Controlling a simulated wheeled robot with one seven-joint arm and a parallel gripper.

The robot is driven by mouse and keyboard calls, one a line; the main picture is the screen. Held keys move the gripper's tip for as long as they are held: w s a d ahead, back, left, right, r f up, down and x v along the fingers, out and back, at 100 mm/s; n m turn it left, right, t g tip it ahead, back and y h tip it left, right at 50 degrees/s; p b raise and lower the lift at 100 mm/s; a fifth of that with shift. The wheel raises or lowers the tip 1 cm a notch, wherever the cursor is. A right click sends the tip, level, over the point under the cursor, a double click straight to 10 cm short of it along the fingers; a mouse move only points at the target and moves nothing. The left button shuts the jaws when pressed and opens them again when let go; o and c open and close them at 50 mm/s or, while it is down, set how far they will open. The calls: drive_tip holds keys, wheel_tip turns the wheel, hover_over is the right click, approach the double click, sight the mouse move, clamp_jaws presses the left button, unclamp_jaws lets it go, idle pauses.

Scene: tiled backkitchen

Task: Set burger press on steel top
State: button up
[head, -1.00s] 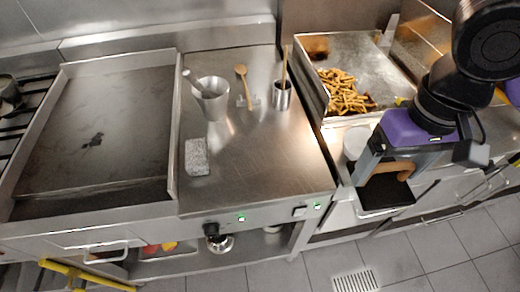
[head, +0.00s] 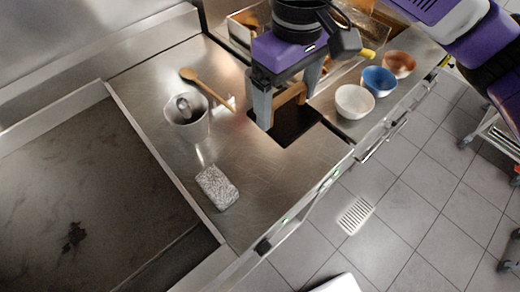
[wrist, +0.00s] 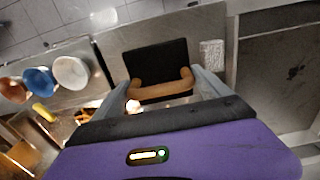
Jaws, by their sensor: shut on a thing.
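The burger press is a black square plate (head: 298,131) with a wooden handle. My gripper (head: 287,110) is shut on that handle, with one finger at each end. In the wrist view the plate (wrist: 155,55) hangs beyond my gripper (wrist: 163,84).
A metal cup (head: 188,122), a wooden spoon (head: 208,87) and a speckled grey block (head: 217,187) are on the steel top. White (head: 354,101), blue (head: 378,81) and reddish (head: 398,64) bowls stand to the right. The griddle (head: 75,190) lies left. The front middle of the top is clear.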

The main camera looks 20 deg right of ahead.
sight(284, 118)
wheel_tip(284, 118, down, 19)
drive_tip(key=shift+f+b, duration=0.15)
drive_tip(key=shift+b, duration=0.6)
drive_tip(key=shift+f, duration=0.1)
drive_tip(key=o, duration=1.9)
drive_tip(key=shift+f, duration=0.1)
wheel_tip(284, 118, up, 12)
drive_tip(key=shift+r+p, duration=0.15)
drive_tip(key=shift+p, duration=0.35)
